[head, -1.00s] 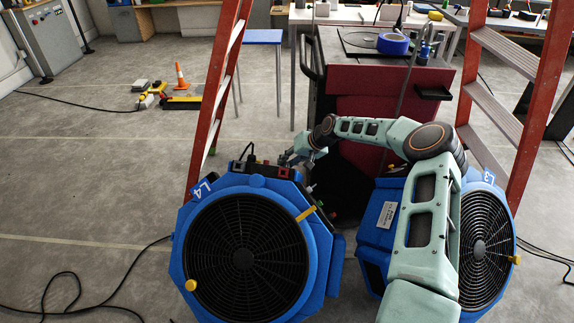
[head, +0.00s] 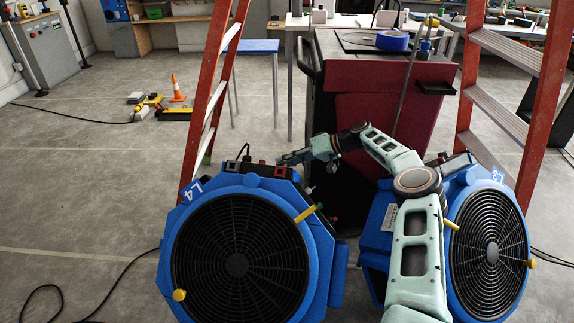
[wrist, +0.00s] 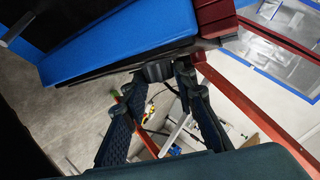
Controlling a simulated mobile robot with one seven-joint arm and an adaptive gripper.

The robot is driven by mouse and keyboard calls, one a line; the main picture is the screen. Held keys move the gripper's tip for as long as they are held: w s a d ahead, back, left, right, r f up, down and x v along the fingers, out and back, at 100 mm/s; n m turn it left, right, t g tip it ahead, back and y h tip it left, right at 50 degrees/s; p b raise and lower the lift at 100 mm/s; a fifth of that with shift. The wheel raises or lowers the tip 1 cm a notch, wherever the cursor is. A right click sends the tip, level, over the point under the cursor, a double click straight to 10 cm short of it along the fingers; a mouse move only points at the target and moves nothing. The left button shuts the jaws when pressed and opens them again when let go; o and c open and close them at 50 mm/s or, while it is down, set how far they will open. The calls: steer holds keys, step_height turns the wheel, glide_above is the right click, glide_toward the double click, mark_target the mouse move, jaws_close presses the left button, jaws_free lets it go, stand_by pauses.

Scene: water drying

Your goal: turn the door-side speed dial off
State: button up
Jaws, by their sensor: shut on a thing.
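Two blue fans with black round grilles stand on the floor, L4 (head: 325,262) at the left and L3 (head: 519,205) at the right. A dark control panel (head: 228,166) with small red parts lies along the top of L4. My gripper (head: 281,160) is at the right part of that panel, its fingertips small and hard to make out there. In the wrist view, a short black knob (wrist: 153,72) juts from the dark panel edge below a blue housing (wrist: 130,35). My gripper's two fingers (wrist: 160,78) close about this knob. Its markings and setting are hidden.
Red ladder legs rise at the left (head: 214,85) and right (head: 550,90). A dark red tool cart (head: 360,110) stands behind the fans. An orange cone (head: 176,88) is far left. A black cable (head: 130,285) lies on the floor.

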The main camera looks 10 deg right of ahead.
steer(key=shift+s+f, duration=0.1)
stand_by(0.5)
steer(key=o, duration=1.2)
steer(key=shift+c, duration=0.2)
steer(key=v, duration=1.2)
